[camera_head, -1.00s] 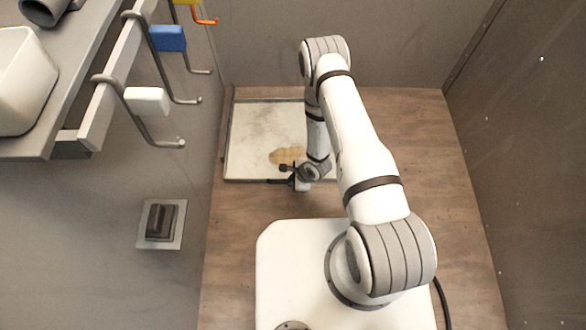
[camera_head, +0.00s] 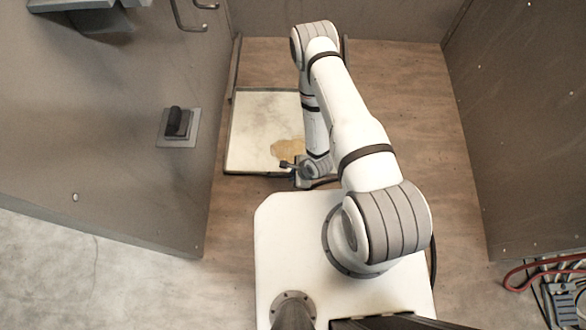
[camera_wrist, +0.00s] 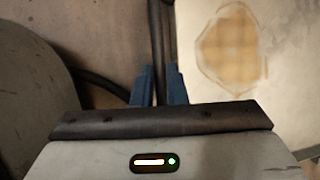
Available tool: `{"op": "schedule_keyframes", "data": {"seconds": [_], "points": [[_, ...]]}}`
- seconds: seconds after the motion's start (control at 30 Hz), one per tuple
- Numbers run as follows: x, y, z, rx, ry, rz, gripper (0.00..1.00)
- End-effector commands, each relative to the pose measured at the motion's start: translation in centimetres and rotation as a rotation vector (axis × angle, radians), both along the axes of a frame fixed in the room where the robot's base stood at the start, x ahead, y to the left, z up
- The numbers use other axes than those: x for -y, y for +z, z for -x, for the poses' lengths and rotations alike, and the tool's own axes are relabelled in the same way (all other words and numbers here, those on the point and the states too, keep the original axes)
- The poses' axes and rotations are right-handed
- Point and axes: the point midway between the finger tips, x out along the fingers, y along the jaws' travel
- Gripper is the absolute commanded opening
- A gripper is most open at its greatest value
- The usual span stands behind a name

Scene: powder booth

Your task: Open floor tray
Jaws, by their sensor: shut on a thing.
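The floor tray (camera_head: 262,125) is a pale, shallow rectangle with a dark rim, lying on the wooden floor left of my arm. A tan powder patch (camera_head: 287,149) lies near its front right; it also shows in the wrist view (camera_wrist: 228,45). My gripper (camera_head: 296,171) is at the tray's near edge. In the wrist view its blue fingers (camera_wrist: 159,88) are shut on a dark bar (camera_wrist: 161,35) along the tray's edge. My arm hides the tray's right side.
A lever switch (camera_head: 177,124) is on the left wall (camera_head: 90,140). The right wall (camera_head: 530,120) bounds the booth. Bare wooden floor (camera_head: 262,62) lies behind the tray. A red hose (camera_head: 530,270) and grey equipment (camera_head: 566,300) are at lower right.

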Motion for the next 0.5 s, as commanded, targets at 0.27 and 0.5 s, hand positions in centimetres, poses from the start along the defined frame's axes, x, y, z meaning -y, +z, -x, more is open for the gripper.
{"op": "schedule_keyframes", "data": {"seconds": [0.27,0.5], "points": [[0.05,-0.07,-0.18,0.009,-0.003,-0.007,0.00],[0.19,-0.07,-0.33,0.010,-0.008,-0.008,0.21]]}}
